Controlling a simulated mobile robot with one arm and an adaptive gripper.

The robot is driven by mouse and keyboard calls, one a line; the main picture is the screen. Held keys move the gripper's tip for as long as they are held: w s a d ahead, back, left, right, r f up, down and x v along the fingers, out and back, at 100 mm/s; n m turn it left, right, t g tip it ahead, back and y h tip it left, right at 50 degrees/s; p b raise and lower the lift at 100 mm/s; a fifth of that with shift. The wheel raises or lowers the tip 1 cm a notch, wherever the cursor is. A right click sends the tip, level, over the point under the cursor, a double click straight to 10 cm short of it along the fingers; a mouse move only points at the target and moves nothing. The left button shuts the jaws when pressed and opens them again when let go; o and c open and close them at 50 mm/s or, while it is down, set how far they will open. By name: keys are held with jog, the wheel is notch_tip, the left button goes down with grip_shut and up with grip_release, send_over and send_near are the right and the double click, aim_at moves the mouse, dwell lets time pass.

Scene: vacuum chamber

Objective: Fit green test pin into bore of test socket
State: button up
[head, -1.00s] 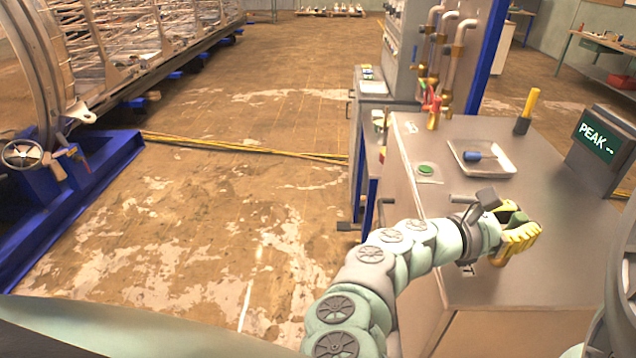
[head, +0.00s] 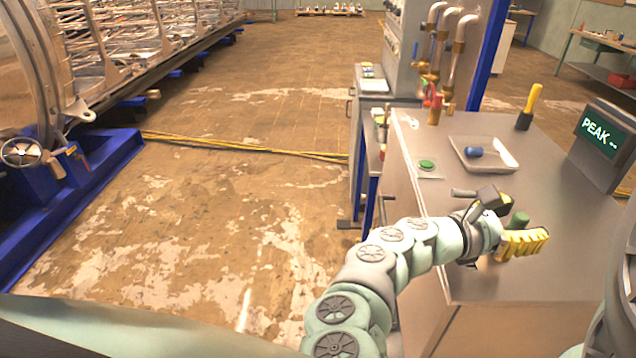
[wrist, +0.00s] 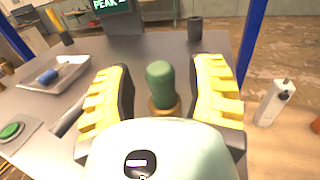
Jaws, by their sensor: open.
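The green test pin (wrist: 160,82) stands upright between the two yellow-padded fingers of my gripper (wrist: 163,72) in the wrist view. Its rounded top is clear, and a brass-coloured collar (wrist: 165,107) shows around its lower end. A gap shows between the pin and each finger, so my gripper is open around it. In the head view the pin's green top (head: 519,219) rises behind the yellow fingers of my gripper (head: 522,242), over the grey bench. My wrist housing hides what is below the collar. I cannot clearly identify the test socket or its bore.
A pale tray (head: 502,159) with a blue object (head: 473,152) lies on the bench (head: 560,200). A green button (head: 427,164) is left of it. A yellow-handled tool (head: 531,104) and a PEAK display (head: 600,135) stand farther back. A dark cylinder (wrist: 195,28) stands near the bench's edge.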

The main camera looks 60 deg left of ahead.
jog(key=v, duration=1.1)
jog(key=shift+a, duration=0.15)
jog(key=shift+s+a, duration=0.1)
jog(key=shift+s, duration=0.45)
jog(key=shift+r, duration=0.1)
